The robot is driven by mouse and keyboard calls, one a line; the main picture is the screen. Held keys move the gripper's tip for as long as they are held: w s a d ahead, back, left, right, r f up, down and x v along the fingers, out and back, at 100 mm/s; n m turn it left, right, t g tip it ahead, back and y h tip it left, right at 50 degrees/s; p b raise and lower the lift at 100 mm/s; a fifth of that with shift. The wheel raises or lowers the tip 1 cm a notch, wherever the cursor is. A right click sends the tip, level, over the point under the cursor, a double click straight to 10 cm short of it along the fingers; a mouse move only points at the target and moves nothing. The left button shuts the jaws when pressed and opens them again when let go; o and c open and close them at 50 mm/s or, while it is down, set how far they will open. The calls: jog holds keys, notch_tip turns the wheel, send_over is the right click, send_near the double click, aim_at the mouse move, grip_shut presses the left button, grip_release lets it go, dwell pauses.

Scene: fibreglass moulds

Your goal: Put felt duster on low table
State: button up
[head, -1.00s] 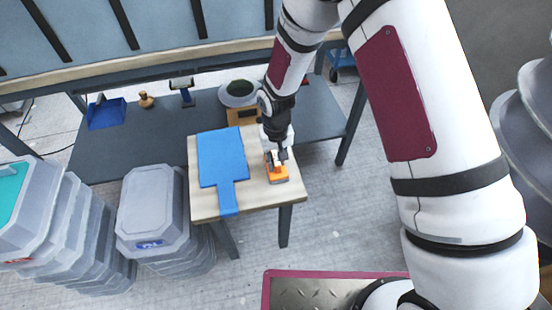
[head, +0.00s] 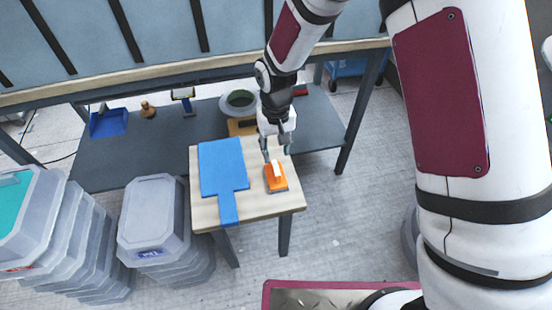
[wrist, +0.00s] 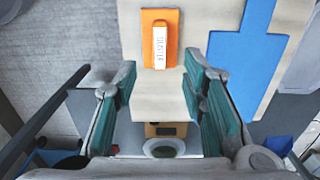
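The felt duster (head: 277,186), an orange block with a white handle, lies flat on the low table (head: 262,205), near its right edge. In the wrist view the duster (wrist: 173,22) lies beyond the fingertips, its handle up with lettering on it. My gripper (head: 276,148) is above and just behind the duster, apart from it. In the wrist view my gripper (wrist: 158,80) is open, with nothing between its two green-padded fingers.
A blue paddle-shaped board (head: 222,168) lies on the table left of the duster. Stacked grey bins (head: 152,215) stand to the left. Behind is a workbench with a lower shelf (head: 165,130) holding a blue dustpan (head: 108,123) and a round grey-green item (head: 239,103).

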jog(key=shift+r, duration=1.1)
jog(key=shift+r, duration=0.1)
jog(key=s+d+r+m+t, duration=0.1)
jog(key=s+d+r, duration=0.4)
jog(key=r, duration=0.4)
jog(key=s+d+r, duration=0.2)
jog(key=d+r, duration=0.5)
jog(key=r, duration=0.2)
jog(key=s+d+r, duration=0.2)
jog(key=s+d, duration=0.1)
jog(key=s, duration=0.4)
jog(key=s+d+r+m, duration=0.1)
jog(key=s+d+r, duration=0.2)
jog(key=s, duration=0.4)
jog(key=s+d+r+m+t, duration=0.1)
jog(key=s+d+r, duration=0.1)
jog(key=s, duration=0.6)
jog(key=shift+d+r, duration=0.3)
jog(key=shift+d, duration=0.3)
jog(key=shift+s, duration=0.1)
